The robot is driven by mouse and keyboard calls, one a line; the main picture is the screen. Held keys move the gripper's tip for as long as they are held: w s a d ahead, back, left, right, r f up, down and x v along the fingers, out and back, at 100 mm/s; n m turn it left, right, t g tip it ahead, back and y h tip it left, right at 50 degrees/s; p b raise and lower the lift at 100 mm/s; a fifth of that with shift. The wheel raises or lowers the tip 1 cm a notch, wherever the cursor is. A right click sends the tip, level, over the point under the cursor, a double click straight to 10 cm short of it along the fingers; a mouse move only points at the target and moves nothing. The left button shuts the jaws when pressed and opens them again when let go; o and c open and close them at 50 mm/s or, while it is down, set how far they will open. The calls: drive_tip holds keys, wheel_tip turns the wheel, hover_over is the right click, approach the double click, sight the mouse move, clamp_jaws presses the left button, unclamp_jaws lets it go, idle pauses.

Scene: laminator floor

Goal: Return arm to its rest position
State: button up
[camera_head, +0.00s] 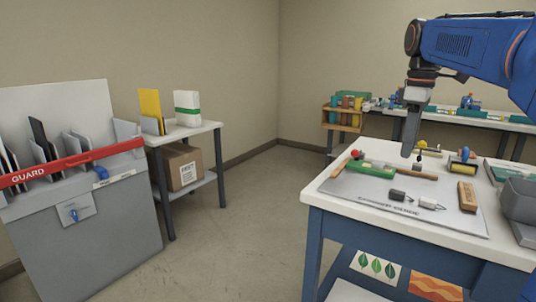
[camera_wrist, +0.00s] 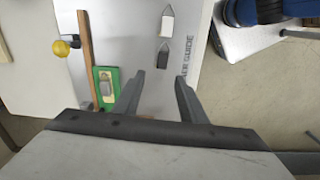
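My blue arm (camera_head: 470,48) reaches in from the upper right in the head view. My gripper (camera_head: 407,150) points down above the white-topped workbench (camera_head: 325,210), over the grey mat (camera_head: 345,187). In the wrist view my gripper (camera_wrist: 159,82) shows two dark fingers spread apart with nothing between them. Below them lie the mat and a green block (camera_wrist: 114,76). The fingers look clear of the mat, but the exact height is hard to tell.
The mat holds a green tool (camera_head: 372,170), two small pointed pieces (camera_head: 398,195) and a wooden block (camera_head: 467,196). A grey bin (camera_head: 520,203) stands at right. A guard-barred machine (camera_head: 85,215) and a side table (camera_head: 180,133) stand left. Open floor lies between.

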drive_tip(key=s+a+f+m+t, duration=0.1)
drive_tip(key=s+a+f+m, duration=0.1)
drive_tip(key=s+f, duration=0.7)
drive_tip(key=s+a+f+m+t, duration=0.2)
drive_tip(key=s+f+m, duration=0.3)
drive_tip(key=s+f, duration=0.4)
drive_tip(key=s+a+f+m+t, duration=0.1)
drive_tip(key=s+a+f+m, duration=0.2)
drive_tip(key=s+f, duration=0.6)
drive_tip(key=shift+a, duration=0.4)
